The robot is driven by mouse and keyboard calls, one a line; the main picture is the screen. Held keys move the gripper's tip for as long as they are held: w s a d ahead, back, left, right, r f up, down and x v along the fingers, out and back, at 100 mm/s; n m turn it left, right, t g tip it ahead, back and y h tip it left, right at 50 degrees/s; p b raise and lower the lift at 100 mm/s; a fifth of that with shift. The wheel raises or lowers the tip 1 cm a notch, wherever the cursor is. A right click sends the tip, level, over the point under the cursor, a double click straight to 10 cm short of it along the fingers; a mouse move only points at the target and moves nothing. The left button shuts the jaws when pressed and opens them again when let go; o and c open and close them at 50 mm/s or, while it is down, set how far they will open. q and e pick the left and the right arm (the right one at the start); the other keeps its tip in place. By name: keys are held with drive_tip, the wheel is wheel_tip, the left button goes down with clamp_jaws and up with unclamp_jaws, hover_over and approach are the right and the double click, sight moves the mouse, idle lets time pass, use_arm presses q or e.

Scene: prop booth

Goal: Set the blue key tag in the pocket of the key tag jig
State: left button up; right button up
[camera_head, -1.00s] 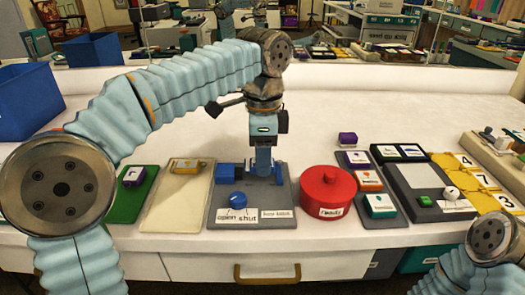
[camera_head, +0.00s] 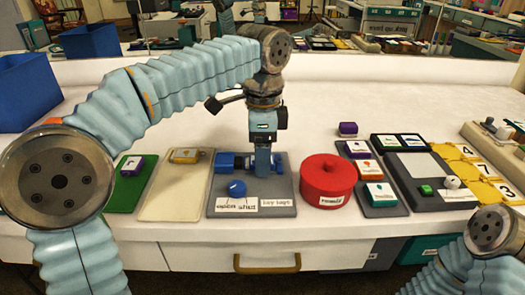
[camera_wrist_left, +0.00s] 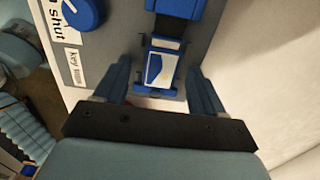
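The key tag jig is a grey board (camera_head: 222,208) with a blue clamp block (camera_head: 225,161), a blue knob (camera_head: 236,188) and white labels. The left wrist view also shows the clamp block (camera_wrist_left: 176,7). In the left wrist view my left fingers (camera_wrist_left: 160,80) stand apart either side of the tag, with a gap at each side. Whether the tag is fully seated is unclear. My right gripper is out of view.
A red round pot (camera_head: 327,181) stands right of the jig. A cream tray (camera_head: 172,207) with a yellow tag (camera_head: 186,156) and a green mat (camera_head: 124,195) lie left. A grey rack of tags (camera_head: 382,210) is farther right. The back of the table is clear.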

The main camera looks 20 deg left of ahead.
use_arm(q)
drive_tip(key=shift+r, duration=0.1)
wheel_tip(320, 180, up, 14)
drive_tip(key=p, duration=0.3)
drive_tip(key=shift+f, duration=0.2)
